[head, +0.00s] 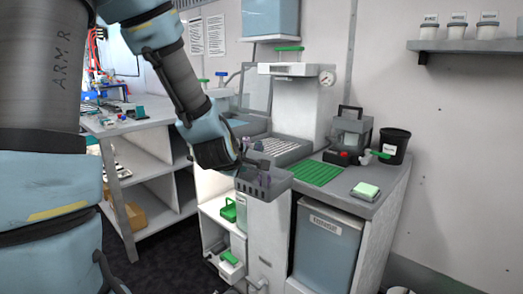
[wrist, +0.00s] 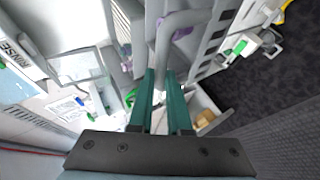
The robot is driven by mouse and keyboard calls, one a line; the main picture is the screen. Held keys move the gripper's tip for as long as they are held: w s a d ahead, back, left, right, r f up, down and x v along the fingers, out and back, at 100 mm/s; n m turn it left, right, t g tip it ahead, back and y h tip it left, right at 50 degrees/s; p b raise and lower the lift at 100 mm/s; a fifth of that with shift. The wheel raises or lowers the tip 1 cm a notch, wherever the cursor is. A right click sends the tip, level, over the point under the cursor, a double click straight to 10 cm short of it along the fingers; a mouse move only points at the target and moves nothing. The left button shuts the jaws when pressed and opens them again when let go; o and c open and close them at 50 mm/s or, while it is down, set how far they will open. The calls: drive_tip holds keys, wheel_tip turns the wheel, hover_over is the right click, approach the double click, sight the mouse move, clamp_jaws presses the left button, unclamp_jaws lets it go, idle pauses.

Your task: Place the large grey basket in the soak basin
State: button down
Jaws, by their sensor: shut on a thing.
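My gripper (head: 258,163) is at the front left of the counter, pointing down and right. In the wrist view its two teal fingers (wrist: 161,75) are closed around a grey bar (wrist: 162,62), which looks like the handle of the large grey basket (wrist: 185,20). The basket shows in the head view as a dark grey body (head: 280,183) just under the fingers, with purple items inside. Its lower part and what it rests on are hard to make out. No basin is labelled as soak; I cannot tell which one it is.
A white machine with a gauge (head: 327,78) stands behind a ribbed metal tray (head: 282,148).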

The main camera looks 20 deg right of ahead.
drive_tip(key=w+a+f+n+y, duration=0.2)
drive_tip(key=a+f+n+y, duration=0.1)
drive_tip(key=a+f, duration=0.9)
drive_tip(key=w+a+f+n+t+y, duration=0.1)
drive_tip(key=w+a+f+n+y, duration=0.1)
drive_tip(key=a+f, duration=1)
drive_tip(key=w+a, duration=0.1)
drive_tip(key=a, duration=0.2)
drive_tip(key=shift+w+a+f+n+t+y, duration=0.2)
drive_tip(key=shift+w+n+t+y, duration=0.1)
drive_tip(key=shift+n+y, duration=0.1)
